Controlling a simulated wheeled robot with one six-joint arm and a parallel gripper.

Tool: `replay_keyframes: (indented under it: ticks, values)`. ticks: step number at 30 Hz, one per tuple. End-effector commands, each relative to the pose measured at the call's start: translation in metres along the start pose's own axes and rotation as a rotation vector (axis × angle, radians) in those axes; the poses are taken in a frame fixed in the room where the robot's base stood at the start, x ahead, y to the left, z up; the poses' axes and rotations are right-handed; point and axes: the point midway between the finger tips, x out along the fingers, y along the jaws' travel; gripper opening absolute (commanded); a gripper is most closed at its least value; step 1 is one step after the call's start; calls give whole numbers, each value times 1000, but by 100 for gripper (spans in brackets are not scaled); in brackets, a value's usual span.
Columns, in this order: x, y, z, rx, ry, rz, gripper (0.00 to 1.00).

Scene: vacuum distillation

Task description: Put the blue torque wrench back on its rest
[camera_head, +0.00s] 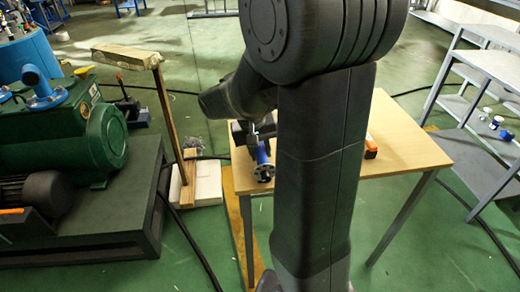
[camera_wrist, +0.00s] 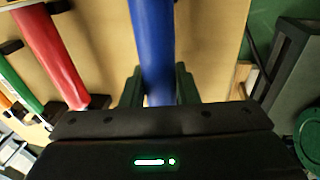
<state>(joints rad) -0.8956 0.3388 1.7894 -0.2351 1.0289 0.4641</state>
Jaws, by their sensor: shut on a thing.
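The blue torque wrench (camera_wrist: 152,40) runs between the two fingers of my gripper (camera_wrist: 158,85) in the wrist view, and the fingers are shut on it. In the head view, its blue length (camera_head: 262,156) with a dark round end shows beside my arm, over the left part of the wooden table (camera_head: 408,150). Its far end leaves the wrist view at the top. My arm hides much of the table in the head view. I cannot tell whether the wrench touches a rest.
A red handle (camera_wrist: 50,50) and a green handle (camera_wrist: 20,85) lie to the left in the wrist view, with small black supports (camera_wrist: 98,102) near them. An orange item (camera_head: 371,147) lies on the table. A green pump (camera_head: 65,130) and a wooden post (camera_head: 168,115) stand left.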

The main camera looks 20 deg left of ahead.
Motion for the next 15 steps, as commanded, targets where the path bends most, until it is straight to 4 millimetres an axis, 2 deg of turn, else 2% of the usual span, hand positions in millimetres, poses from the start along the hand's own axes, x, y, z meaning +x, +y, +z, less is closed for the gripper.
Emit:
replay_keyframes:
  ticks: [15]
  values:
    - [8,-2,0,0,1,0,0]
